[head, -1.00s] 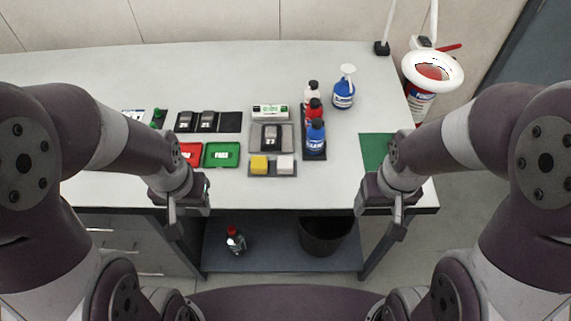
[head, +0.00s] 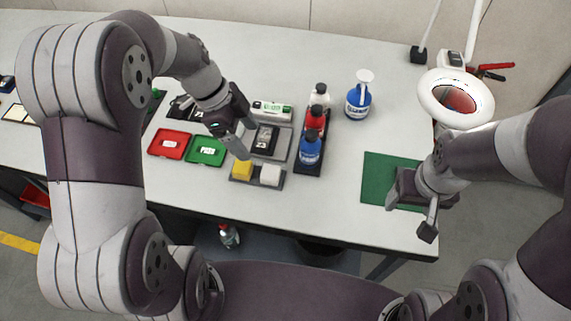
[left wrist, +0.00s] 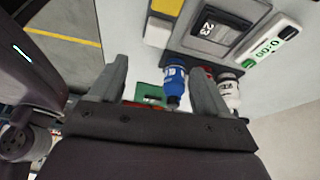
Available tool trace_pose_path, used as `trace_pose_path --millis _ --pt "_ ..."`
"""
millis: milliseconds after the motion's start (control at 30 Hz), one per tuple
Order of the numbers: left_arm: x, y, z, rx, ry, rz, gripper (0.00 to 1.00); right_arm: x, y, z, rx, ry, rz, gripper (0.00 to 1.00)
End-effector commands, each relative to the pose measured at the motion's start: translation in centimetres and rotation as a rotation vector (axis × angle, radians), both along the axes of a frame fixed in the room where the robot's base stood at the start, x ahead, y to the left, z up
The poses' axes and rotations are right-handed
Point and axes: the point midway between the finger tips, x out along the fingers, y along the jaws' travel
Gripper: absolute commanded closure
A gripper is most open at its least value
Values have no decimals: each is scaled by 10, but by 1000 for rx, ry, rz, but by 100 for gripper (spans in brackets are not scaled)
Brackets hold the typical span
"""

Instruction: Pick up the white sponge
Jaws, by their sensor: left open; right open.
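The white sponge (head: 270,174) stands at the right end of a small dark holder (head: 256,183) near the table's front edge. A yellow sponge (head: 242,169) is beside it on the left. In the left wrist view the white sponge (left wrist: 158,32) is near the top, with the yellow sponge (left wrist: 166,6) above it. My left gripper (head: 246,138) is open and empty, above and behind the yellow sponge, up and left of the white one. Its two fingers (left wrist: 157,85) show apart in the left wrist view. My right gripper (head: 410,211) is open and empty by the green mat.
Behind the sponges sits a grey tray (head: 284,144) with a dark device. A dark rack holds several bottles, the blue one (head: 309,149) nearest. Red (head: 169,144) and green (head: 206,151) trays lie left. A spray bottle (head: 358,97) stands behind. The green mat (head: 385,170) is at right.

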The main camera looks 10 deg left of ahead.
Motion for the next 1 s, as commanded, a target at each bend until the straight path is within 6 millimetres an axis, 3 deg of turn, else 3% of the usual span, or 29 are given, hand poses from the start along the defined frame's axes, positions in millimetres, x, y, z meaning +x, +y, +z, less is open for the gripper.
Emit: trace_pose_path --millis 133,300,533,700,1000 --pt "-3 -7 -15 -5 -23 -84 23 0 0 2 0 0 0 29" --pt "-3 -22 -51 -3 -22 -83 23 0 0 5 0 0 0 29" --pt "-4 -34 -78 0 -24 -81 23 0 0 11 0 0 0 29" --pt "-4 -46 -109 1 -23 -80 23 0 0 17 0 0 0 29" --pt "-4 -49 -117 2 -28 -79 23 0 0 16 0 0 0 29"
